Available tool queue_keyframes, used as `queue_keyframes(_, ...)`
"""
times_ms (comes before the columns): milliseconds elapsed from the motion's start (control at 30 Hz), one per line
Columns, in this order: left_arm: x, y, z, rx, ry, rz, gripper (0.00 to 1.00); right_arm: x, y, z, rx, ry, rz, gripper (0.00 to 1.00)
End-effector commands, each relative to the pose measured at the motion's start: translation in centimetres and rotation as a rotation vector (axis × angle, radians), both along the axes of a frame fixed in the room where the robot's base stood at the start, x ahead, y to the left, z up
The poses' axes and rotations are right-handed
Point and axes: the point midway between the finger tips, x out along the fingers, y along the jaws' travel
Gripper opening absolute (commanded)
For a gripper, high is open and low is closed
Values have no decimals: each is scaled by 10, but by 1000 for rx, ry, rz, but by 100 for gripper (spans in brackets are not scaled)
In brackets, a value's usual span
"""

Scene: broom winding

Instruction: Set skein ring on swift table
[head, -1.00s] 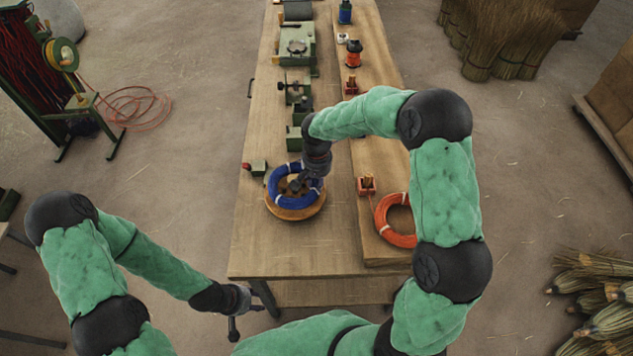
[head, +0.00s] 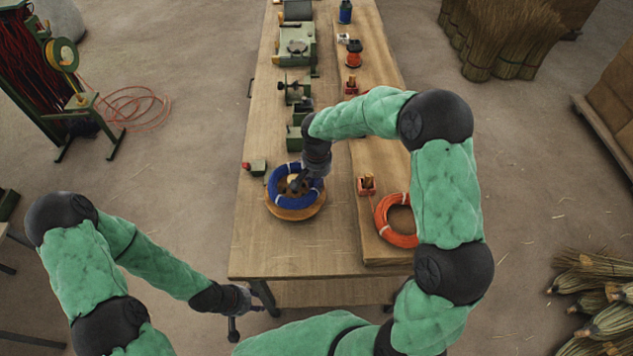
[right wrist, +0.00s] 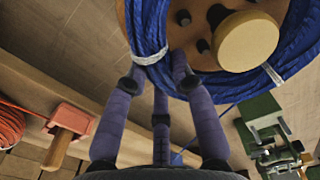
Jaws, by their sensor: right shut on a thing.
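The blue skein ring (head: 314,192), bound with white ties, is at the round wooden swift table (head: 290,213) near the bench's front. In the right wrist view the ring (right wrist: 152,30) surrounds dark pegs and a pale round knob on the wooden disc (right wrist: 197,52). I cannot tell whether it rests fully on the disc. My left gripper (head: 243,318) is empty, fingers apart, low in front of the bench's left corner.
An orange ring (head: 397,236) lies on the raised board at right, near a small red block with a wooden peg (head: 367,184). A small green block with a red knob (head: 254,167) sits left of the swift. Green machines (head: 294,48) line the bench behind. The bench's front left is clear.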

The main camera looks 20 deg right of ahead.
Motion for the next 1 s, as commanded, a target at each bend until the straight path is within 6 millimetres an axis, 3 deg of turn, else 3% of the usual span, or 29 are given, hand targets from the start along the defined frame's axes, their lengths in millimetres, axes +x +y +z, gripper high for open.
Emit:
queue_keyframes(700,0,0,-9,0,0,0,40,0,0,-12,0,0,0,0)
queue_keyframes(733,0,0,-9,0,0,0,40,0,0,-12,0,0,0,31)
queue_keyframes(767,0,0,-8,0,0,0,40,0,0,-11,0,0,0,35)
queue_keyframes(1000,0,0,-8,0,0,0,40,0,0,-11,0,0,0,35)
